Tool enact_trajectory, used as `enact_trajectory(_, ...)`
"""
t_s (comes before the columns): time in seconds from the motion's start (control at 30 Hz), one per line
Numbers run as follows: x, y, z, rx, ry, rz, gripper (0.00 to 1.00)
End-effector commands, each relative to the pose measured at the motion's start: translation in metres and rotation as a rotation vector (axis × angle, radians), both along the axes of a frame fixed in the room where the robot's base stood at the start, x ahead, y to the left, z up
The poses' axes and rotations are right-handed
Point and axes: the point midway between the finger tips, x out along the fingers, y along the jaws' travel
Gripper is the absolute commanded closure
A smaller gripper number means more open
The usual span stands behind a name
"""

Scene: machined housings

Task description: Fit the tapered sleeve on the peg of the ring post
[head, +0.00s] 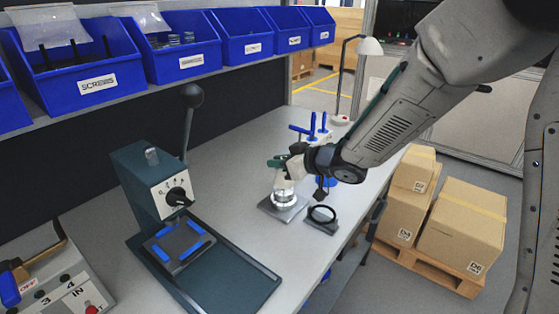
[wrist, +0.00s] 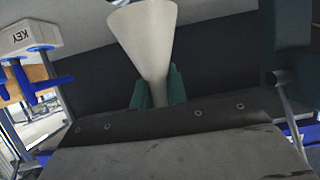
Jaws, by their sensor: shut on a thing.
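A cream tapered sleeve (wrist: 146,40) is held between the green fingertips of my gripper (wrist: 158,88). Its wide end points up in the wrist view and its narrow end sits between the fingers. In the head view my gripper (head: 279,162) is above the far part of the bench, over a shiny round metal piece (head: 284,197) on a grey plate. A dark ring (head: 321,214) on its own small plate is just to the right. I cannot tell for sure which piece is the ring post, and no peg shows clearly. The sleeve is apart from the dark ring.
A press (head: 150,185) with a tall lever stands at the left. Blue bins (head: 75,75) line the shelf above. Boxes (head: 460,225) stand on a pallet beyond the bench edge. The middle bench is clear.

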Motion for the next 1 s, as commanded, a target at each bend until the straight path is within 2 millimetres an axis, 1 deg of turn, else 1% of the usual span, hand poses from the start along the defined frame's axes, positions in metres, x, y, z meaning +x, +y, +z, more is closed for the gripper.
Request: enact_trajectory(1.0, 0.000, 0.000, -0.016, 0.000, 0.000, 0.000, 1.00)
